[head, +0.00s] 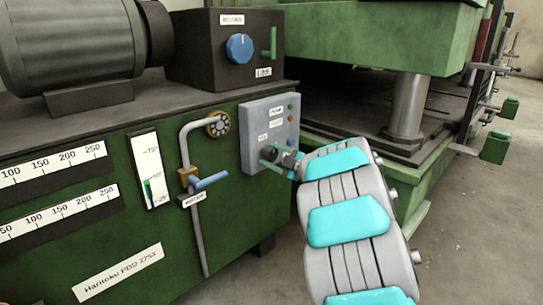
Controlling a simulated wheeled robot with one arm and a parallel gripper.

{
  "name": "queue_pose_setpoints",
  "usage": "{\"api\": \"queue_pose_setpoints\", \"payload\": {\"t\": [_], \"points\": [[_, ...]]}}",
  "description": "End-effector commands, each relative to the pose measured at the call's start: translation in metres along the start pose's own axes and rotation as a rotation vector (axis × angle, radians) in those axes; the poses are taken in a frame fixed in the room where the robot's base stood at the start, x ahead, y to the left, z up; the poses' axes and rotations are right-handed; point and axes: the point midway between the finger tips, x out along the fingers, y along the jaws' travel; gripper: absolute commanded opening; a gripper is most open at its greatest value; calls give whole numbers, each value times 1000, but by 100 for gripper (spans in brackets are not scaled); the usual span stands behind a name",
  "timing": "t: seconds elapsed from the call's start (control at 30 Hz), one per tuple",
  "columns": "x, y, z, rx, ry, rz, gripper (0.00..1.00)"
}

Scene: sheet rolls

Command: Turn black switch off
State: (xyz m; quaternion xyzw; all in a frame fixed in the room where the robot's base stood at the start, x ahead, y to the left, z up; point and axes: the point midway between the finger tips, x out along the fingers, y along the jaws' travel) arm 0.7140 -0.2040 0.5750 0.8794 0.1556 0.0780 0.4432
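A grey control panel (249,117) is fixed to the green machine's front in the head view. It carries small labels and a few small coloured buttons or lamps along its right side. My gripper (275,156) is at the panel's lower right part, reaching in from the right. A small dark round part (267,153) shows at the fingertips; it may be the black switch, but it is partly covered. I cannot tell whether the fingers touch it or how far apart they are.
A black box with a blue knob (239,47) and a green handle (271,43) stands above the panel. A grey pipe with a blue-handled valve (210,181) runs left of it. The green press (370,38) stands behind on the right.

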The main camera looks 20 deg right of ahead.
Motion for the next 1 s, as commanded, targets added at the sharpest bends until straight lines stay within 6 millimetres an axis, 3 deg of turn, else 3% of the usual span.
{"api": "queue_pose_setpoints", "payload": {"t": [0.03,0.23,0.53,1.0], "points": [[0,0,0,0,0,0,71],[0,0,0,1,0,1,92],[-4,1,0,1,-2,1,92],[-70,1,1,2,-3,1,92]]}}
